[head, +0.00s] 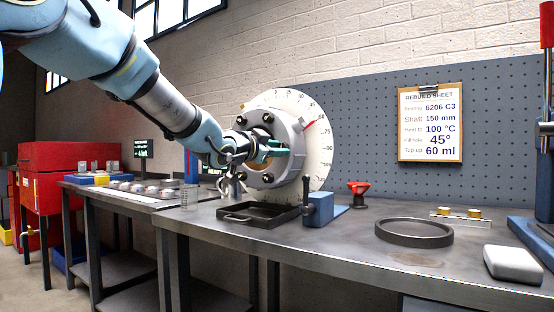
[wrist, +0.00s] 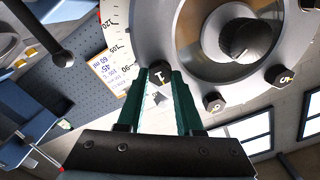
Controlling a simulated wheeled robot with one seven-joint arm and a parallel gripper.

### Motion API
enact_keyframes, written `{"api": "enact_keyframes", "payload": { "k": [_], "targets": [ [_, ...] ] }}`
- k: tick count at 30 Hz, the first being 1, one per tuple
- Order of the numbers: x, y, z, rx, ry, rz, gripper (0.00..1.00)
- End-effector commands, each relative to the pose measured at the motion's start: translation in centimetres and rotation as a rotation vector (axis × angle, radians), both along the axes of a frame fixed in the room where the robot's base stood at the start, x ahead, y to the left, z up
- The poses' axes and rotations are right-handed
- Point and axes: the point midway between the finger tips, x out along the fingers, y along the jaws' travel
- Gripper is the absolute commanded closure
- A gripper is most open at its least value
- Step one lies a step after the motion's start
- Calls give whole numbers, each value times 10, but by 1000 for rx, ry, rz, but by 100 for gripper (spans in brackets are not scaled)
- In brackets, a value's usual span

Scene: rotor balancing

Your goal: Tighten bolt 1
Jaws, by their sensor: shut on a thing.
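The grey round rotor housing (head: 291,129) stands upright on the bench, in front of a white dial with degree marks (head: 319,150). Dark bolts ring its face around a dark central shaft (wrist: 238,38). My gripper (head: 284,148) reaches the right side of the face. In the wrist view its teal fingers (wrist: 160,80) are shut on a bolt head (wrist: 160,72) with a pale mark that looks like a 1, at the housing's rim. Two other marked bolts (wrist: 214,103) (wrist: 279,75) show to its right. The bolt's thread is hidden.
A black tray (head: 259,222) lies below the housing, with a blue block and dark handle (head: 326,211) beside it. A red-topped item (head: 358,193), a dark ring (head: 413,234) and a white block (head: 512,264) are to the right. A rebuild sheet (head: 430,122) hangs behind.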

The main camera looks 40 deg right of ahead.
Motion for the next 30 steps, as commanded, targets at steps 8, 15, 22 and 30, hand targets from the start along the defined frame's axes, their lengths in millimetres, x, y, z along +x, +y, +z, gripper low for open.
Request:
{"api": "enact_keyframes", "payload": {
  "k": [8,15,22,30],
  "targets": [
    [0,0,-4,66,-257,0,100],
    [0,0,-4,124,-476,1,100],
    [0,0,-3,176,-672,1,100],
    [-1,0,-2,221,-847,-1,100]
  ]
}}
